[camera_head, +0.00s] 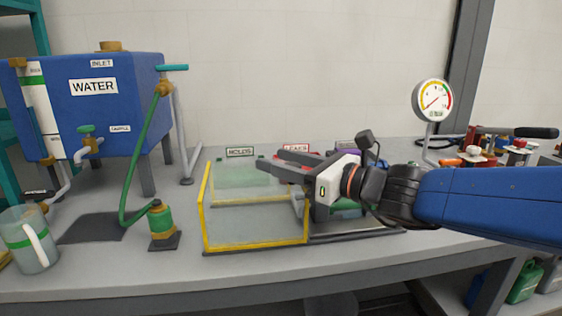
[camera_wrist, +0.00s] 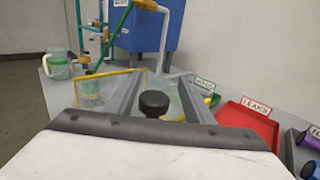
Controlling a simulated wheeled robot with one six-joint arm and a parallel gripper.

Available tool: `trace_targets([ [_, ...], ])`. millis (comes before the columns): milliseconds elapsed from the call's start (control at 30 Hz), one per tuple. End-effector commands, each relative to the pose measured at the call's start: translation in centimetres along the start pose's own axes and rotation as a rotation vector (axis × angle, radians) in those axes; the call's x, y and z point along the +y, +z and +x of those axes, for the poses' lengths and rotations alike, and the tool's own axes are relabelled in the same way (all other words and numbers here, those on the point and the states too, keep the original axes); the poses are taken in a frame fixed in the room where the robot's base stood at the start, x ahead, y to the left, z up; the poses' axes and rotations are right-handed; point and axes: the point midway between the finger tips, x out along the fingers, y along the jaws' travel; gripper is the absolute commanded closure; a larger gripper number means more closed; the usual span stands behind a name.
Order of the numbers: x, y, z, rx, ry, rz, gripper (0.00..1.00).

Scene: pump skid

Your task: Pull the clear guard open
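The clear guard (camera_head: 255,228) is a see-through panel box with yellow edges. It stands over the left part of a dark base strip in the head view. In the wrist view its yellow edge (camera_wrist: 112,76) shows behind my left finger. My gripper (camera_head: 268,160) reaches in from the right, with its fingers over the guard's upper right area. The fingers are apart, and I see nothing held between them. A black knob (camera_wrist: 154,102) shows between the fingers in the wrist view; I cannot tell what it belongs to. Whether a finger touches the guard is unclear.
A blue water tank (camera_head: 90,105) stands at the left, with a green hose to a fitting (camera_head: 161,222). A jug (camera_head: 27,238) is at the front left. A red tray (camera_wrist: 248,124) lies behind. A gauge (camera_head: 432,100) and green machinery are on the right.

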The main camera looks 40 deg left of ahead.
Motion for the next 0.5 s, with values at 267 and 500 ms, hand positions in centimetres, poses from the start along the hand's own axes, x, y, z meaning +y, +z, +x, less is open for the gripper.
trace_targets([
  [267,-0.1,0.1,-0.9,-0.001,-0.001,-0.001,0.52],
  [500,-0.1,0.1,-5.0,-0.001,-0.004,-0.001,0.52],
])
